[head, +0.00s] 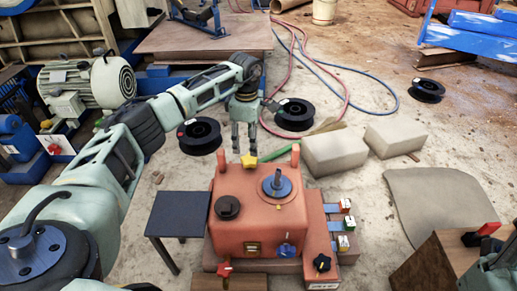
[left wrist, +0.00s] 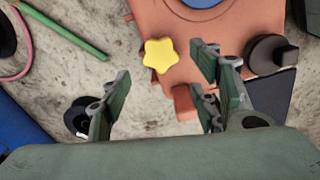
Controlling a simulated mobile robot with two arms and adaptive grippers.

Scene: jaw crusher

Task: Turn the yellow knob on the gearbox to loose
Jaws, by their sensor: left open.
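The orange-red gearbox (head: 230,238) stands in the lower middle of the head view. The yellow star-shaped knob (head: 249,161) sits at its far edge. My left gripper (head: 244,151) hangs fingers-down just above and behind the knob, open and empty. In the left wrist view, the yellow knob (left wrist: 159,55) lies ahead of and between the spread fingers of my left gripper (left wrist: 158,90), apart from them. The gearbox body (left wrist: 200,40) shows behind it there. The loose marking cannot be read.
Pale blocks (head: 334,152) lie behind right. Black spools (head: 199,136) and hoses lie on the floor.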

